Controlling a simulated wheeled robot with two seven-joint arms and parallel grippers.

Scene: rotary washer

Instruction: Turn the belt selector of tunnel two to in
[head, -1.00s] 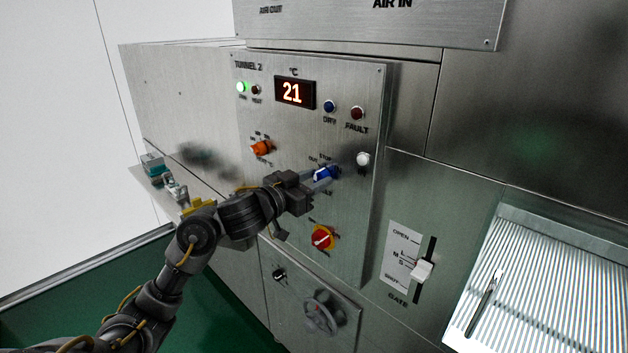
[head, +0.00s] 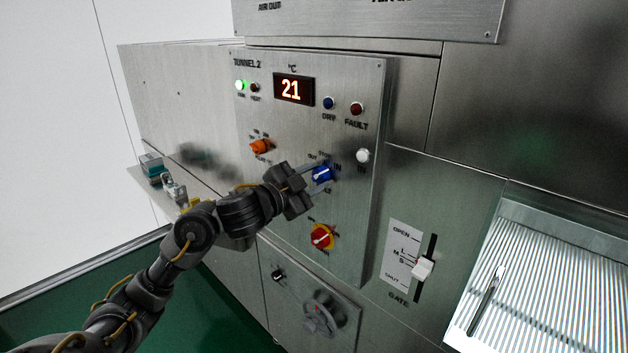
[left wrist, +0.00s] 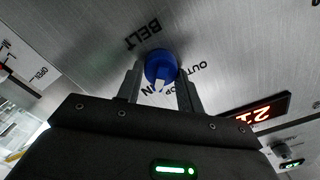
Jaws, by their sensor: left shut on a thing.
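The blue belt selector (head: 323,175) is on the tunnel two panel, at the middle right of the head view. In the left wrist view the selector (left wrist: 160,66) shows with BELT printed at its upper left, OUT at its right and IN below it. Its white pointer mark faces down, close to the IN lettering. My left gripper (head: 315,172) is shut on the selector, one finger on each side; the fingers also show in the left wrist view (left wrist: 160,83). The fingers hide part of the lettering. My right gripper is not in view.
An orange knob (head: 260,146) is left of the selector, a red and yellow switch (head: 321,237) below it, and a white button (head: 362,156) to its right. The gate lever (head: 423,268) sticks out farther right. A handwheel (head: 323,314) is below the panel.

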